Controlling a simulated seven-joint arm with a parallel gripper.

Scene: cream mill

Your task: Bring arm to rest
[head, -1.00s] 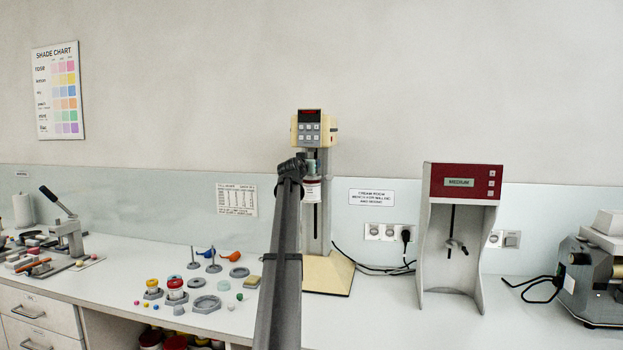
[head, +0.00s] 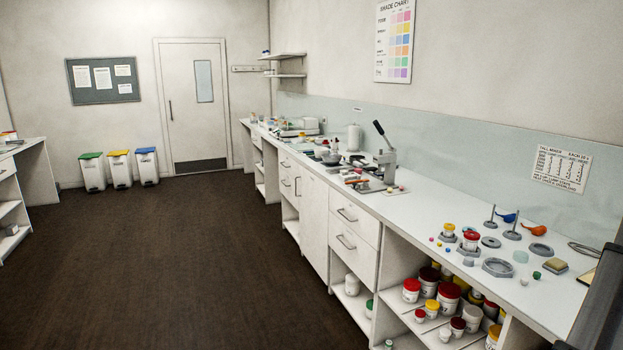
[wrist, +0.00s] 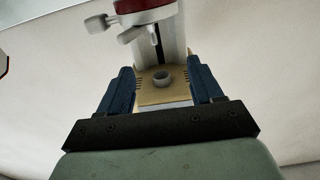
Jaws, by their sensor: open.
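My gripper (wrist: 160,68) shows in the wrist view with its two dark blue fingers spread apart. No object is gripped between them. Beyond the fingers stands a device with a pale column (wrist: 172,38), a tan base (wrist: 165,97) and a grey ring-shaped part (wrist: 162,78) on that base. A grey clamp or knob (wrist: 118,22) and a white and red part (wrist: 145,10) show above. In the head view only a dark piece of my arm shows at the lower right edge; the gripper is outside that view.
The long white counter (head: 410,207) runs along the right wall. A grey lever press (head: 386,165), stands, orange and blue scoops (head: 532,218) and small jars (head: 470,240) sit on it. Shelves below hold several lidded jars (head: 448,297). The dark floor (head: 200,250) at left is clear.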

